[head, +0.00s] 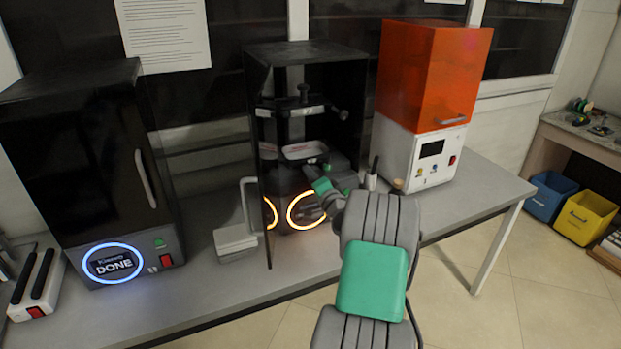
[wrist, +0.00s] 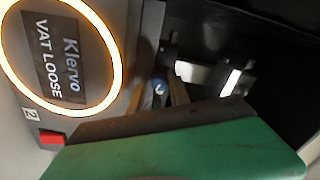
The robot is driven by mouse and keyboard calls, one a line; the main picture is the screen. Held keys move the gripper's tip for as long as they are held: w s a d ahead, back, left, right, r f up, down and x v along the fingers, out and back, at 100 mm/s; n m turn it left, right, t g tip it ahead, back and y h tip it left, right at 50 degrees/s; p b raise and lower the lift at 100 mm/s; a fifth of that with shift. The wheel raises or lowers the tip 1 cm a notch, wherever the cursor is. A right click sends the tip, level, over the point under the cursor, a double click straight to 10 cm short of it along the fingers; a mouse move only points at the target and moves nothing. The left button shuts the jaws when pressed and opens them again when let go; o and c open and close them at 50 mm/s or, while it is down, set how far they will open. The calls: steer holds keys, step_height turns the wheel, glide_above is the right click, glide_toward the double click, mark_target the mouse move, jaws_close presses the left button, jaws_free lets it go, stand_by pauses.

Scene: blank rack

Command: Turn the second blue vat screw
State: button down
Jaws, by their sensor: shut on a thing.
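The middle printer (head: 350,85) stands with its door open and an orange ring lit on its front. In the wrist view its display (wrist: 57,63) reads "Klervo VAT LOOSE", with a label "2" below. A blue vat screw (wrist: 160,88) shows between the fingertips of my gripper (wrist: 160,94), close above the printer's front. My gripper is shut on this screw. In the head view my arm reaches into the printer's right side, and the fingertips and screw are too dark to make out. A pale tray-like part (head: 305,150) sits inside the printer.
A closed black printer (head: 75,150) showing "DONE" stands at left. An orange-hooded machine (head: 435,80) stands at right. A small pale box (head: 236,240) is beside the open door. Blue (head: 549,197) and yellow (head: 586,217) bins lie beneath the far-right table.

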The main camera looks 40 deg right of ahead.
steer(key=m, duration=0.3)
steer(key=shift+m, duration=0.4)
steer(key=m+p, duration=0.1)
steer(key=m, duration=0.2)
steer(key=shift+r+m, duration=0.1)
steer(key=shift+m, duration=0.2)
steer(key=m+p, duration=0.2)
steer(key=m, duration=0.1)
steer(key=shift+m, duration=0.3)
steer(key=shift+m+p, duration=0.6)
steer(key=shift+m, duration=0.8)
steer(key=c, duration=1.2)
jaws_free()
steer(key=shift+c, duration=0.2)
steer(key=shift+s, duration=0.15)
